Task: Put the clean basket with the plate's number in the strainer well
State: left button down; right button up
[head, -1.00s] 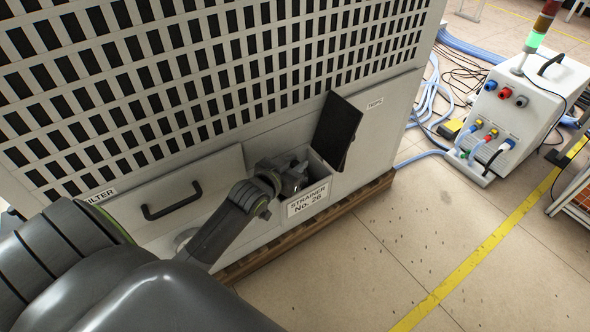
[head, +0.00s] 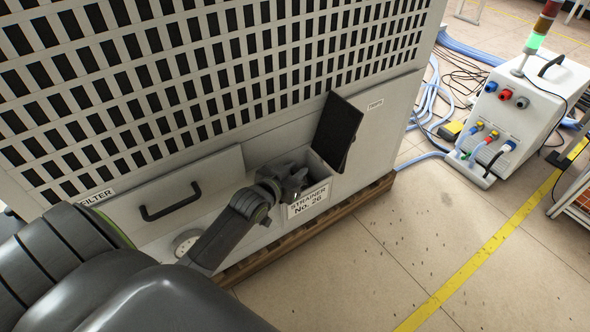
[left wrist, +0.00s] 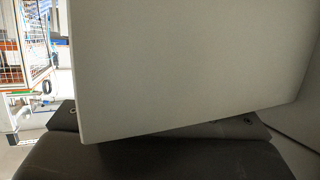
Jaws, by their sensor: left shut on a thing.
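The strainer well (head: 322,168) is an open box low in the front of the grey machine. Its dark lid (head: 338,128) stands raised above it. The plate (head: 308,200) on its front reads "STRAINER No. 26". My left gripper (head: 297,186) is at the left part of the well's mouth, just above the plate. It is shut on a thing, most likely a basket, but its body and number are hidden. In the left wrist view a large pale panel (left wrist: 185,65) covers most of the picture. My right gripper is not in view.
A filter drawer with a black handle (head: 171,202) is left of the well. The slotted grille (head: 230,75) rises above. A white unit (head: 522,105) with hoses and a lit green lamp stands at the right. The floor in front of the well is clear.

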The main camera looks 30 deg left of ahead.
pick_arm(q)
jog(key=shift+f, duration=0.25)
jog(key=c, duration=1.2)
grip_release()
jog(key=shift+c, duration=0.2)
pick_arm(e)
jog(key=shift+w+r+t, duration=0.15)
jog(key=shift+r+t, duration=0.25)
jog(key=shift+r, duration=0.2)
